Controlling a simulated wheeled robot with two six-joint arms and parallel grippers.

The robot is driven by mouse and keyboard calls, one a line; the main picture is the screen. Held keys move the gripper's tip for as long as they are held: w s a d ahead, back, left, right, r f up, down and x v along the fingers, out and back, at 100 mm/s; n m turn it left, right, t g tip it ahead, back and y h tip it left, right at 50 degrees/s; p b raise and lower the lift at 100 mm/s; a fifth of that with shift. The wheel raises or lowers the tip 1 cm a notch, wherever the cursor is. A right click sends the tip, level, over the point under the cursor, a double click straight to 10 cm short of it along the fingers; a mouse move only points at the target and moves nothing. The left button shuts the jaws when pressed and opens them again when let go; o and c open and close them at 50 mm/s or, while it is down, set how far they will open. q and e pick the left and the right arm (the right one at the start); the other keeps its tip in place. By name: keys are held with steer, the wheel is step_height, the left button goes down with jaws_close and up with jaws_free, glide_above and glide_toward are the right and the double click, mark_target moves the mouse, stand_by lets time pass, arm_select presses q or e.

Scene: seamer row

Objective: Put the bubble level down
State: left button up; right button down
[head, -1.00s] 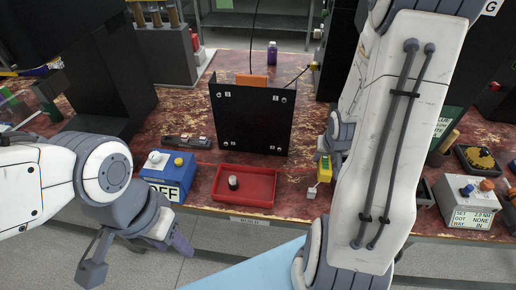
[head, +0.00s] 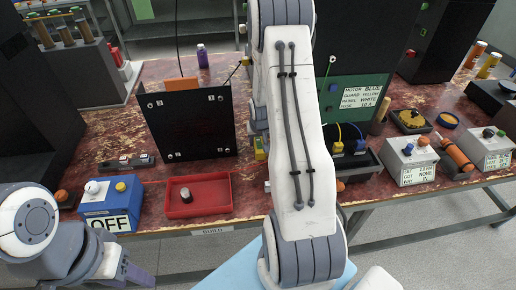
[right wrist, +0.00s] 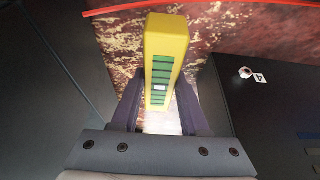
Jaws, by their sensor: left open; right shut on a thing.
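The bubble level (right wrist: 165,40) is a yellow bar with a green segmented strip, and it stands out between the dark fingers of my right gripper (right wrist: 158,102) in the right wrist view. The gripper is shut on it. In the head view only a small yellow part of the level (head: 259,148) shows beside my right arm, right of the black panel; the arm hides the rest. Whether the level touches the table cannot be told. My left gripper (head: 125,272) is open, low at the left of the head view and partly cut off by the frame edge.
A red tray (head: 225,207) with a grey knob-like piece stands at the table front, right of a blue box (head: 110,205) labelled OFF. The black panel (head: 190,125) stands behind it. A dark bin (head: 368,180) and grey control boxes (head: 412,165) are to the right.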

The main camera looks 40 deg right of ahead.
mark_target(258, 147)
step_height(258, 147, down, 4)
steer(key=shift+r, duration=0.25)
steer(key=shift+f+b, duration=0.15)
steer(key=shift+b, duration=0.15)
steer(key=shift+c, duration=2.1)
jaws_free()
